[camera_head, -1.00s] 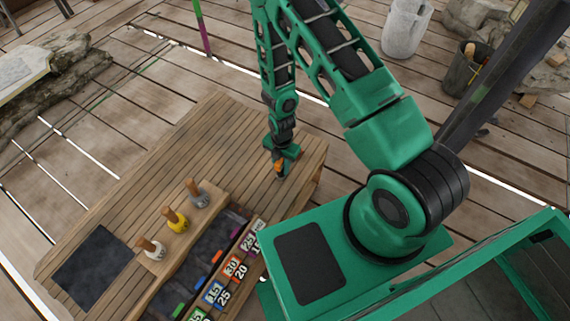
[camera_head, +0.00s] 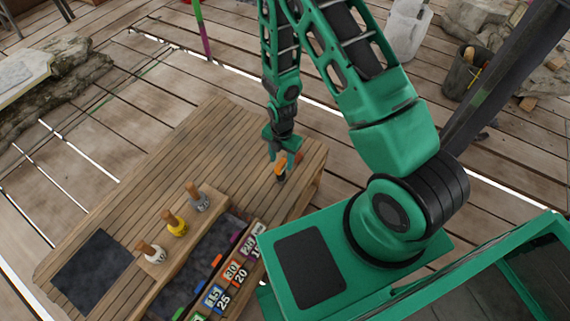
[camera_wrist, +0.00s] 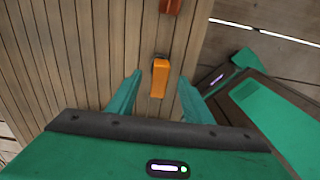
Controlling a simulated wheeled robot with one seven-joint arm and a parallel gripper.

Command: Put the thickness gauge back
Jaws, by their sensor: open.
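An orange-handled piece with a dark end, which looks like the thickness gauge (camera_head: 280,168), is at the right part of the wooden bench. In the wrist view its orange body (camera_wrist: 159,82) shows between my fingers, with a gap on each side. My gripper (camera_head: 284,160) is open and empty, pointing down at this piece. The wrist view shows both green fingers of my gripper (camera_wrist: 160,76) spread apart. I cannot tell how far above the bench the fingertips are. A dark tray (camera_head: 192,268) with coloured tabs and numbered labels (camera_head: 225,283) lies along the bench's front side.
A wooden block (camera_head: 184,232) holds grey, yellow and white wooden-handled tools, left of the tray. A dark mat (camera_head: 92,271) lies at the bench's left end. A red piece (camera_wrist: 171,6) shows at the wrist view's top edge. The bench top (camera_head: 205,140) between is clear.

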